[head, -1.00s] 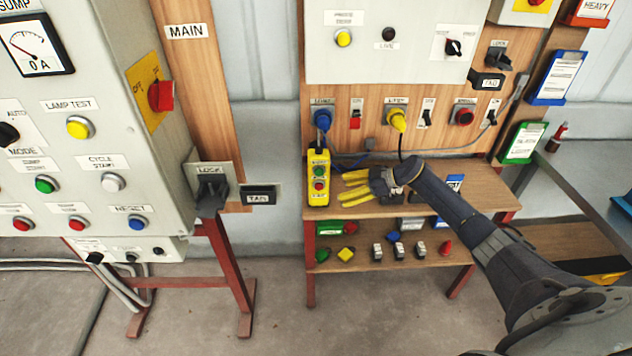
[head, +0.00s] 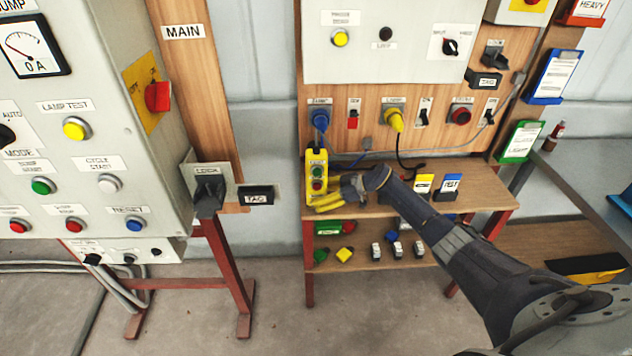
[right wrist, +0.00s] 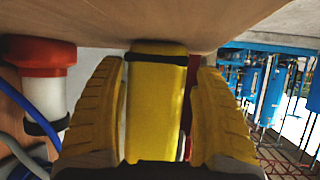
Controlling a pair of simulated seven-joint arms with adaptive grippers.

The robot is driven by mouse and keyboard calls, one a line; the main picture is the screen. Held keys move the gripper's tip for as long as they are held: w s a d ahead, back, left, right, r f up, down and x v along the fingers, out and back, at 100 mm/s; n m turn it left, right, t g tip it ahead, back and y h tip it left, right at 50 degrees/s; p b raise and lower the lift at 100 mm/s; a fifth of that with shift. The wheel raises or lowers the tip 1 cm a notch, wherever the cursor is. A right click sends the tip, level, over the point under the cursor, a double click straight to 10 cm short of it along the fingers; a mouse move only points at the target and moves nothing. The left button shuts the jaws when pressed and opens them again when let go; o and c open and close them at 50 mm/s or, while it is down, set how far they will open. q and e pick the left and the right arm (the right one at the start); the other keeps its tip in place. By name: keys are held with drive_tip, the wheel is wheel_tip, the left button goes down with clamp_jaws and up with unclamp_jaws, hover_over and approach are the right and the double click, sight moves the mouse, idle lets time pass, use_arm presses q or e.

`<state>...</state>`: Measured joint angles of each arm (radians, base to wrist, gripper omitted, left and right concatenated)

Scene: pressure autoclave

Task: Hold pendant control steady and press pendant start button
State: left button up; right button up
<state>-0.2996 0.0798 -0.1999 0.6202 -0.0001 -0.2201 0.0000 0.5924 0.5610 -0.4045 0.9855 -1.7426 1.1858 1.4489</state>
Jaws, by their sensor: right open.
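The yellow pendant control (head: 317,172) stands upright at the left end of the wooden bench shelf in the head view. Its green and red buttons show on its front face. My right gripper (head: 318,205) is open, with its yellow fingers at the lower part of the pendant. In the right wrist view the yellow pendant body (right wrist: 155,105) lies between the two spread fingers of my right gripper (right wrist: 158,115). A narrow gap shows on the right side; on the left the finger is very close, and I cannot tell if it touches. My left gripper is not in view.
A blue plug (head: 320,120) and a yellow plug (head: 394,118) sit in the panel behind the pendant. The lower shelf holds several small parts. A grey control cabinet (head: 90,110) stands at left.

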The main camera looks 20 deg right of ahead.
drive_tip(key=shift+a+f, duration=0.1)
idle(0.3)
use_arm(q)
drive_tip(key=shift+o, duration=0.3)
use_arm(e)
drive_tip(key=c, duration=0.7)
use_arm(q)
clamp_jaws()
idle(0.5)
